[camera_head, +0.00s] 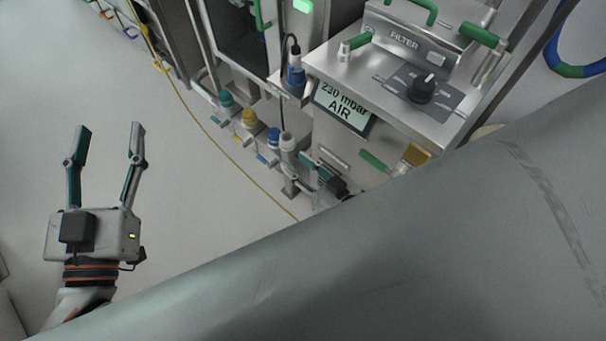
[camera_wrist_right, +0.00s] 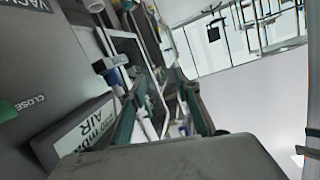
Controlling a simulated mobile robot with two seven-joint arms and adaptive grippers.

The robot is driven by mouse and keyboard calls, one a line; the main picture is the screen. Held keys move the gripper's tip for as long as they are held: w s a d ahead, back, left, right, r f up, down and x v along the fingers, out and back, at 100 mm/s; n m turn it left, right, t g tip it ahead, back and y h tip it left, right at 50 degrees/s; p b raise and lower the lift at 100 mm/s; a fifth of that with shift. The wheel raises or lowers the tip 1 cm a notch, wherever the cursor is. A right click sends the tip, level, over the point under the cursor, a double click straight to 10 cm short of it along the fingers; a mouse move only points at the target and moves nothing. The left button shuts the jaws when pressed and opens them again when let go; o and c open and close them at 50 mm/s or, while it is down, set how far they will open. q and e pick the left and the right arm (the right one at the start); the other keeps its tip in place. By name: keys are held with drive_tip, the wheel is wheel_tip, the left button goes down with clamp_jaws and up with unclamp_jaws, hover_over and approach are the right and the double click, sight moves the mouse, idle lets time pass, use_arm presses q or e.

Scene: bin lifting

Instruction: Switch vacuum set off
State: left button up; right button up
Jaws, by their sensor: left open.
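A steel unit with a black rotary knob (camera_head: 424,88) on its sloped top stands at upper right in the head view. Its top also carries a FILTER label and green-gripped handles. A display (camera_head: 343,106) on its front reads 230 mbar AIR. In the right wrist view, a grey panel (camera_wrist_right: 40,60) shows cut-off lettering starting "VACU" and a CLOSE label. My left gripper (camera_head: 107,130) is open and empty above the floor, well left of the unit.
Coloured valves (camera_head: 249,118) and pipes line the unit's left side. A yellow cable (camera_head: 190,112) crosses the floor (camera_head: 200,190). My large grey arm link covers the lower right of the head view. The floor around my left gripper is clear.

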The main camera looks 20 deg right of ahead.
drive_tip(key=shift+s+d+f+n+g, duration=0.1)
drive_tip(key=shift+s+f+n+g, duration=0.35)
drive_tip(key=shift+s+f, duration=0.65)
drive_tip(key=shift+w+f, duration=0.1)
